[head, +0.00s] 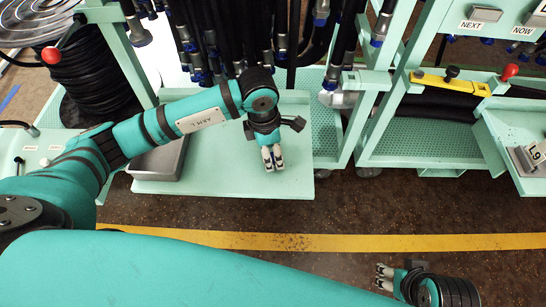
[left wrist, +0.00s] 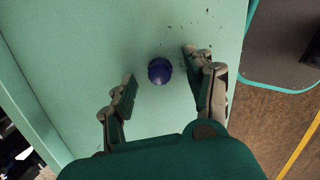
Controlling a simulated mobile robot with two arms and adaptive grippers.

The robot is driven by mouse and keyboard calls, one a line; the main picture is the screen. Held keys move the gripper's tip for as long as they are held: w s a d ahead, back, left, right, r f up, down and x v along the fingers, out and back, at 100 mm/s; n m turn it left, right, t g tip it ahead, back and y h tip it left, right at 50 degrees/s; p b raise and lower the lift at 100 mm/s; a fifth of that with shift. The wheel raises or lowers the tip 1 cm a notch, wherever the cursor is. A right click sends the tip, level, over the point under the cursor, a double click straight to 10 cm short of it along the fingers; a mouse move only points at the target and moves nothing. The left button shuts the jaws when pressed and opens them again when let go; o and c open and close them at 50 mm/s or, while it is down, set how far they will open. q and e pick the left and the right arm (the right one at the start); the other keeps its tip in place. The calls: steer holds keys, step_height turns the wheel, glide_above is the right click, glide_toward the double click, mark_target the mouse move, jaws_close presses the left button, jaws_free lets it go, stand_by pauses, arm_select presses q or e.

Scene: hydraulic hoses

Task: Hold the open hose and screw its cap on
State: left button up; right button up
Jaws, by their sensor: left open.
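A small dark blue cap (left wrist: 160,70) lies on the light green shelf (left wrist: 75,60) in the left wrist view. My left gripper (head: 272,158) points down over the shelf in the head view and hides the cap there. In the left wrist view my left gripper (left wrist: 160,88) is open, with its fingers on either side of the cap, apart from it. Several black hoses hang behind it; one hose (head: 292,60) near my left wrist shows no blue end. I cannot tell for sure which is the open one. My right gripper (head: 382,277) is low at the right, open and empty.
A grey metal bin (head: 158,162) stands at the left of the shelf. Hanging hoses with blue ends (head: 333,75) crowd the rack behind. A green cart (head: 430,150) stands at the right. The floor with its yellow stripe (head: 400,243) is clear.

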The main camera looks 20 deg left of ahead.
arm_select(q)
steer(key=shift+f, duration=0.45)
steer(key=shift+c, duration=0.2)
steer(key=c, duration=0.7)
steer(key=shift+c, duration=0.2)
steer(key=shift+r, duration=0.15)
